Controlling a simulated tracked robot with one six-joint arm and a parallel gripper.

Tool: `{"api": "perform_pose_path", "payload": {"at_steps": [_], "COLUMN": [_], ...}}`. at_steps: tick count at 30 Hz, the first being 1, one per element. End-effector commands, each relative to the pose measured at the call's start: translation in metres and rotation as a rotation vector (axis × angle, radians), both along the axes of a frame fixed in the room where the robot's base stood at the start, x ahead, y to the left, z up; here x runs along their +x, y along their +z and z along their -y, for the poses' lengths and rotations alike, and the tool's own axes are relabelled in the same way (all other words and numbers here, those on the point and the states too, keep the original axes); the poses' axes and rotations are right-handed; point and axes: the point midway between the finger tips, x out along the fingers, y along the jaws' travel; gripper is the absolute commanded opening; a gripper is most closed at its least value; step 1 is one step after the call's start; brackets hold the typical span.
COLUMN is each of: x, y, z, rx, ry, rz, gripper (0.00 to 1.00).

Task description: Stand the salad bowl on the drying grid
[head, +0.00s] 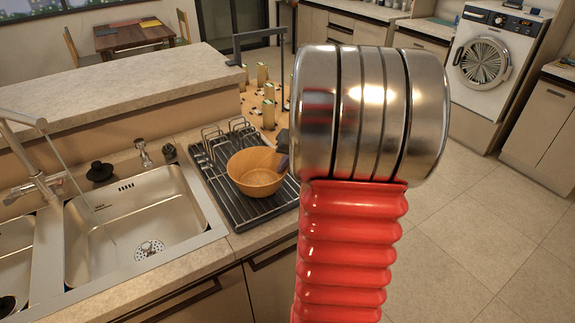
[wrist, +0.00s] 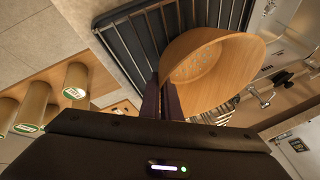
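The salad bowl (head: 256,174) is wooden and light brown. In the head view it is upright over the drying grid (head: 222,200), a dark rack beside the sink. I cannot tell whether its base touches the bars. My gripper (head: 284,162) is at the bowl's right side, partly hidden by my arm. In the wrist view, the dark fingers of my gripper (wrist: 162,92) are closed on the rim of the bowl (wrist: 205,75), whose inside shows to their right. The grid (wrist: 122,45) lies behind the bowl there.
The sink (head: 130,225) is left of the grid, with a tap (head: 35,160) further left. Wire holders (head: 228,135) stand at the grid's back. Several small cylinders (head: 268,105) stand on a wooden surface behind. A raised counter (head: 120,90) runs behind the sink.

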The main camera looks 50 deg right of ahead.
Motion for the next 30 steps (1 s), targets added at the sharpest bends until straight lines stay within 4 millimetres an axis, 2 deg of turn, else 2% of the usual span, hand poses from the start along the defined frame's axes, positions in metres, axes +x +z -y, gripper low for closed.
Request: {"api": "perform_pose_path", "payload": {"at_steps": [7,16,25,30], "x": [0.000,0.000,0.000,-0.007], "y": [-0.001,-0.001,0.001,0.012], "z": [0.000,0.000,0.000,0.001], "rx": [0.000,0.000,0.000,-0.002], "ry": [-0.001,-0.001,0.000,-0.001], "rz": [0.000,0.000,0.000,0.001], "gripper": [0.00,0.22,0.22,0.22]}}
